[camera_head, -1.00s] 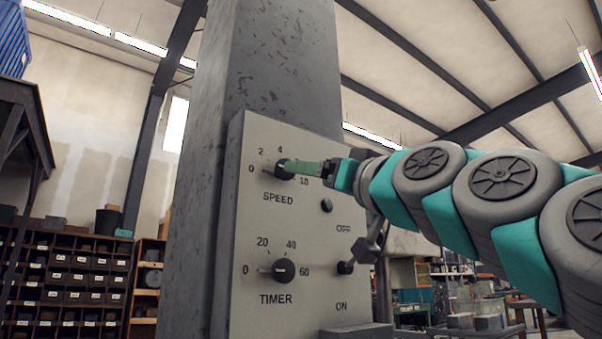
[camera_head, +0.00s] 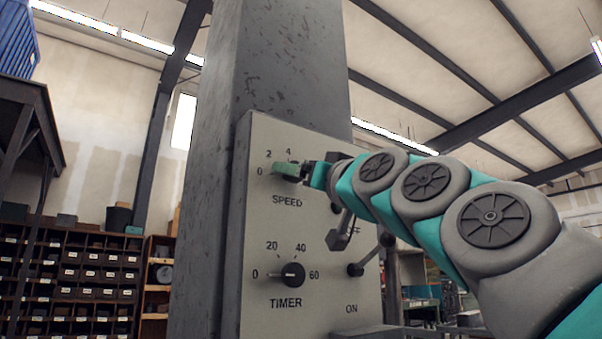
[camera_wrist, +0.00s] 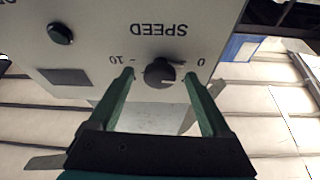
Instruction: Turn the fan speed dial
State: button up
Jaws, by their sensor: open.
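The fan speed dial is a dark round knob marked SPEED, high on the grey control panel (camera_head: 262,231). In the wrist view the speed dial (camera_wrist: 159,73) shows upside down, between the two green fingertips of my gripper (camera_wrist: 158,76). The fingers are open on either side of the knob, with a gap visible on both sides. In the head view my gripper (camera_head: 287,171) reaches in from the right and covers most of the dial and part of its scale. The dial's pointer setting is not clear to me.
Below is the TIMER dial (camera_head: 292,274). To its right a switch lever (camera_head: 356,269) sticks out near ON. A round dark button (camera_wrist: 60,33) sits beside the speed dial in the wrist view. The panel is on a grey column (camera_head: 280,70). Shelves of bins (camera_head: 70,275) stand behind at left.

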jog(key=shift+c, duration=0.4)
grip_shut()
jog(key=shift+f+n+y+b, duration=0.1)
jog(key=shift+n+y+b, duration=0.4)
jog(key=shift+b, duration=0.65)
jog(key=shift+n, duration=0.3)
jog(key=shift+o, duration=0.4)
grip_release()
jog(key=shift+s+d, duration=0.1)
jog(key=b+v, duration=0.2)
jog(key=v, duration=0.5)
jog(key=shift+s+d, duration=0.2)
jog(key=shift+s, duration=0.05)
